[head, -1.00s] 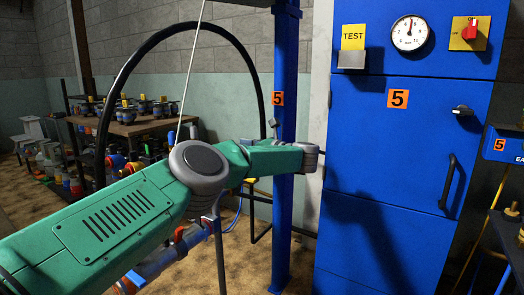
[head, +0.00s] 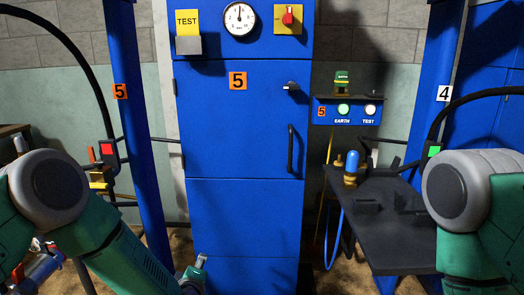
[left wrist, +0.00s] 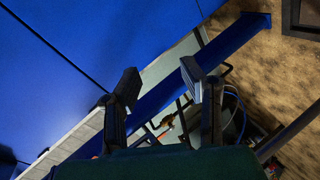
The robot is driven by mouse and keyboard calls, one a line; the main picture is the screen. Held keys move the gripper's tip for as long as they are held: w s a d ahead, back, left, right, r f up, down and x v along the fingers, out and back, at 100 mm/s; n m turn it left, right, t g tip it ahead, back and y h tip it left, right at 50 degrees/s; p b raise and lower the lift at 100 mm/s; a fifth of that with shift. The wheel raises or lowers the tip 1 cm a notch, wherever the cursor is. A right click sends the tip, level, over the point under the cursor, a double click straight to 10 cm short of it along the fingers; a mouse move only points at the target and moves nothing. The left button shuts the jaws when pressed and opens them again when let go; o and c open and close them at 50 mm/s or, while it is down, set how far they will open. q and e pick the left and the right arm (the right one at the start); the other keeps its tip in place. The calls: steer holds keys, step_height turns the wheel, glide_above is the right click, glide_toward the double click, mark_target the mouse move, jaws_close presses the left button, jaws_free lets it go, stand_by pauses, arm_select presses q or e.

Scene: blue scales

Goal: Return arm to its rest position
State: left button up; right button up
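My left arm (head: 100,235) is green with a grey joint and comes in from the left. It slopes down to the bottom of the head view. Its gripper (head: 197,272) is only partly seen at the bottom edge, low in front of the blue cabinet (head: 240,130). In the left wrist view the two dark fingers of the left gripper (left wrist: 163,95) stand apart with nothing held between them. My right arm (head: 465,205) is bent at the right edge of the head view. Its gripper is out of the picture.
The cabinet carries a gauge (head: 239,19), a red switch (head: 288,16) and a black handle (head: 291,149). Blue posts (head: 134,120) stand at its sides. A dark bench (head: 385,225) with a blue cylinder (head: 351,167) is at right. A black hose (head: 75,55) arcs at left.

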arm_select(q)
steer(key=s+a+f+m+g+h, duration=0.15)
steer(key=s+f+m+g, duration=0.35)
steer(key=s, duration=0.7)
steer(key=s+a+f+m+g+h, duration=0.15)
steer(key=s+f+m, duration=0.4)
steer(key=s, duration=0.65)
steer(key=s+a+m+g+y, duration=0.1)
steer(key=s+a+m+g, duration=0.2)
steer(key=s, duration=0.7)
steer(key=s+a+m+g+y, duration=0.15)
steer(key=s+a+g, duration=0.3)
steer(key=s, duration=0.55)
step_height(320, 180, up, 18)
steer(key=w+p, duration=0.1)
steer(key=p, duration=1.7)
steer(key=shift+w+a+r+t, duration=0.2)
steer(key=shift+r+t, duration=0.05)
steer(key=shift+t, duration=0.15)
steer(key=shift+h, duration=0.25)
